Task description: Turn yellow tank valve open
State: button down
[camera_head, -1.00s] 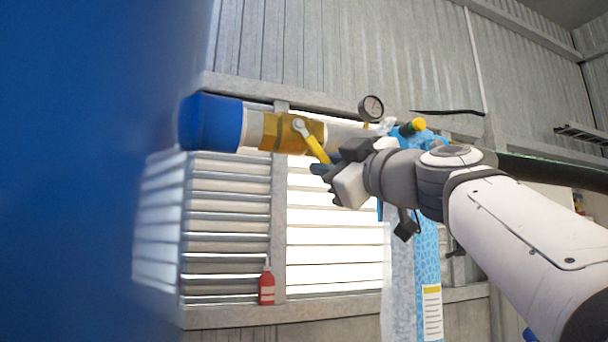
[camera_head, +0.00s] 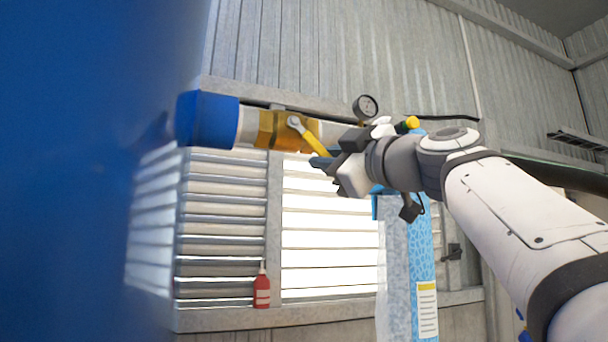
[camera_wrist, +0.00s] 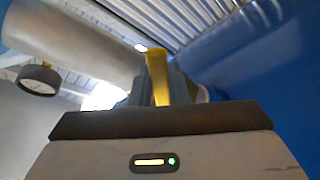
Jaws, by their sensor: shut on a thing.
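The yellow valve handle (camera_head: 313,141) slants down and right from its pivot on the brass valve body (camera_head: 274,130), which sits in the pipe by the blue tank (camera_head: 80,170). My gripper (camera_head: 324,162) is shut on the handle's lower end. In the wrist view the yellow handle (camera_wrist: 158,78) stands between my gripper's fingers (camera_wrist: 160,88). The fingers cover part of the handle, and its tip is hidden.
A pressure gauge (camera_head: 366,107) stands on the pipe just above and right of my gripper. A blue patterned cylinder (camera_head: 421,250) stands below my wrist. A red bottle (camera_head: 262,288) sits on the window ledge. The slatted window (camera_head: 330,230) lies behind.

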jog(key=c, duration=1.4)
grip_release()
jog(key=shift+b+v, duration=2.15)
jog(key=shift+v, duration=1.8)
jog(key=shift+a, duration=0.15)
jog(key=shift+c, duration=0.4)
